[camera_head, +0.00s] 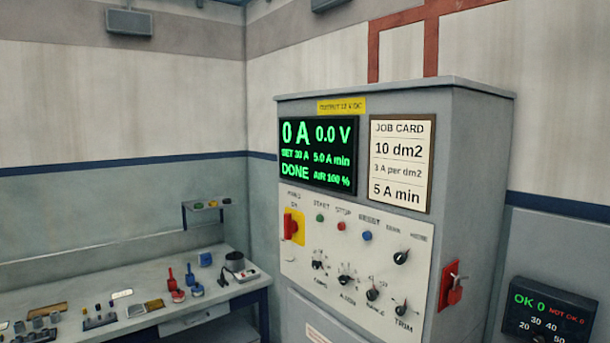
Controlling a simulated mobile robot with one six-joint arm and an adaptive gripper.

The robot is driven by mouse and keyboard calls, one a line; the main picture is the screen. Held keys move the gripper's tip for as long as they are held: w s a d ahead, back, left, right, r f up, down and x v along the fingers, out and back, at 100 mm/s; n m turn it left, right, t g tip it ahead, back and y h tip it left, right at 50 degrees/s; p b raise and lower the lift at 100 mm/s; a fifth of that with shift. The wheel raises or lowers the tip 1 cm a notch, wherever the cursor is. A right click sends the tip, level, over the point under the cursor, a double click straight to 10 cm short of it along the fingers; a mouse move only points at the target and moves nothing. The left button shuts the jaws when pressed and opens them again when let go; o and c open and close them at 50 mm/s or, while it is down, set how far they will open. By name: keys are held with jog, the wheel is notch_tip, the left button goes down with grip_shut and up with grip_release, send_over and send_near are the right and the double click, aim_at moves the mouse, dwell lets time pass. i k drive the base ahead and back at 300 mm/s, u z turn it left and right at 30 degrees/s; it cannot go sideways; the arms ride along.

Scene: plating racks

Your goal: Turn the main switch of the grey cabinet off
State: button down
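The grey cabinet (466,170) stands right of the middle, its front panel facing me. A red rotary handle on a yellow plate (297,238) sits at the panel's left edge; a small label above it seems to read "MAINS ON". The red handle (289,226) looks upright. The display (318,152) is lit green with 0 A, 0.0 V and DONE. A red part with a metal piece (451,288) is mounted on the cabinet's right side; I cannot tell exactly what it is. My gripper is not in view.
The white panel also holds green, red and blue buttons (367,236) and several black knobs (346,281). A job card (400,162) hangs beside the display. A workbench (120,285) with small tools is at left; a dark meter box (548,314) is at right.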

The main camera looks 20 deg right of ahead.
aim_at(291, 226)
jog(key=k, duration=1.3)
jog(key=u, duration=0.45)
jog(key=i, duration=1.9)
jog(key=z, duration=0.55)
jog(key=i, duration=0.35)
jog(key=z, duration=0.45)
